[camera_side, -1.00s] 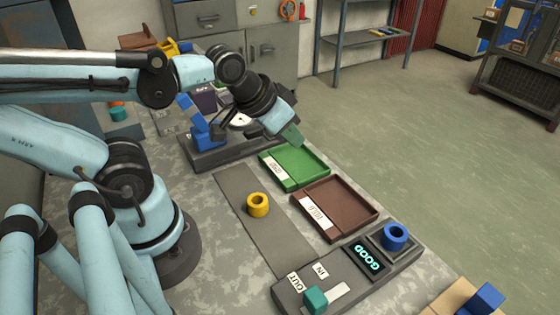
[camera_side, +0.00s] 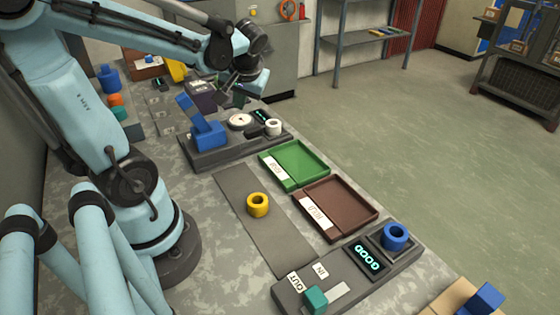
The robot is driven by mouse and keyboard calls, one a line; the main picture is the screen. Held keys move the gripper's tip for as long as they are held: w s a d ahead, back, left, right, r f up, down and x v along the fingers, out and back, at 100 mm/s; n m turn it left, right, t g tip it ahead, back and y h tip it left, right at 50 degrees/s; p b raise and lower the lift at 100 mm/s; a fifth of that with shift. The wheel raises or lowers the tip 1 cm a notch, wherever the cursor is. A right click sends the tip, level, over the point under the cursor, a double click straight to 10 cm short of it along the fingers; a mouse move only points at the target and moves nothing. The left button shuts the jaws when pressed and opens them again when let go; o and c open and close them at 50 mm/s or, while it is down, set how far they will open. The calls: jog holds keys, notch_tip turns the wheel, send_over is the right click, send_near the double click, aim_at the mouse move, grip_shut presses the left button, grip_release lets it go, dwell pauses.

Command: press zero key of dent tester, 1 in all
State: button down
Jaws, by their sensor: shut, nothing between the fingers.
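The device I take for the dent tester is the dark base (camera_side: 205,157) at the back of the bench. It carries a blue lever (camera_side: 208,134), a white round dial (camera_side: 240,121), a small dark display (camera_side: 262,117) and a white ring (camera_side: 274,128) at its right end. I cannot make out its zero key. My gripper (camera_side: 236,98) is shut and empty, above and behind the dial. Its fingertips are small and dark against the background, and I cannot tell whether they touch anything.
A green tray (camera_side: 318,160) and a brown tray (camera_side: 366,211) lie in front of the tester. A yellow ring (camera_side: 258,204) stands on a grey strip. A dark purple box (camera_side: 199,92) stands behind the tester.

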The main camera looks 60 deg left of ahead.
jog(key=s+a+n+g+y, duration=0.1)
jog(key=s+a+n+g, duration=0.5)
jog(key=a, duration=0.5)
jog(key=shift+s+f+n, duration=0.2)
jog(key=shift+s+n, duration=0.05)
jog(key=shift+n, duration=0.35)
jog(key=shift+a+f, duration=0.1)
jog(key=shift+f, duration=4.3)
jog(key=shift+f, duration=0.1)
jog(key=shift+f, duration=0.35)
jog(key=shift+f, duration=0.4)
jog(key=shift+r, duration=0.85)
